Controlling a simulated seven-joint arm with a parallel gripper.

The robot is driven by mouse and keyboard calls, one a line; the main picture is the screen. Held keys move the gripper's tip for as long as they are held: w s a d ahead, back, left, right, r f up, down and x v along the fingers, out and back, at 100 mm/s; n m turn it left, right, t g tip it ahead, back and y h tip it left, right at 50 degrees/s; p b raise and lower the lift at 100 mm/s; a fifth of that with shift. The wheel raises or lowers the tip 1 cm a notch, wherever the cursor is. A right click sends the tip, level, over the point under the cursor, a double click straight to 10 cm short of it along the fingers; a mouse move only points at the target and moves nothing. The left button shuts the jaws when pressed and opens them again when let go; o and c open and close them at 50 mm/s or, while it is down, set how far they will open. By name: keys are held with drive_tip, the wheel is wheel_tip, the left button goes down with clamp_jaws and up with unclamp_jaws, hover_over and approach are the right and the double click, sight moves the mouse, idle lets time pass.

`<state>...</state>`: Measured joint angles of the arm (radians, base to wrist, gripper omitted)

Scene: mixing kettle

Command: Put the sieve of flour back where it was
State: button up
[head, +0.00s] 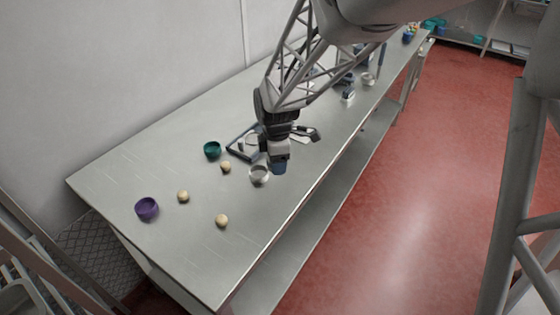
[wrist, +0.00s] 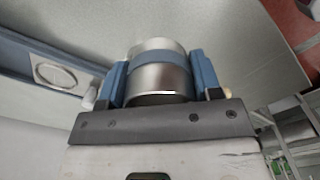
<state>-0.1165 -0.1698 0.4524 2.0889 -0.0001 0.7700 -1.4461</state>
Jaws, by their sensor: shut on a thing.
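My gripper (head: 279,168) is low over the table in the head view. In the wrist view, the blue fingers of my gripper (wrist: 160,76) are shut on the metal sieve (wrist: 160,85), one finger on each side of its round wall. In the head view the sieve (head: 259,175) shows as a silvery round rim just left of the fingers. I cannot tell whether its base touches the table. The flour inside cannot be made out. A dark-edged frame (head: 238,151) lies behind the gripper, partly hidden by it.
A green bowl (head: 212,150) and a purple bowl (head: 147,209) stand on the table (head: 200,255). Pale round balls (head: 222,221) lie near them. More items stand at the far end. The front table strip right of the gripper is clear.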

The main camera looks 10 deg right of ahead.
drive_tip(key=s+d, duration=0.1)
drive_tip(key=s, duration=0.1)
drive_tip(key=s+d+f, duration=0.1)
drive_tip(key=s, duration=0.1)
drive_tip(key=s+d, duration=0.1)
drive_tip(key=s, duration=0.2)
drive_tip(key=shift+d+f, duration=0.3)
drive_tip(key=shift+d, duration=0.05)
drive_tip(key=w, duration=0.5)
drive_tip(key=w+f, duration=0.1)
drive_tip(key=w, duration=0.4)
drive_tip(key=w+a, duration=0.1)
drive_tip(key=w, duration=0.5)
drive_tip(key=shift+f, duration=0.25)
drive_tip(key=shift+f, duration=1.75)
drive_tip(key=shift+f, duration=0.1)
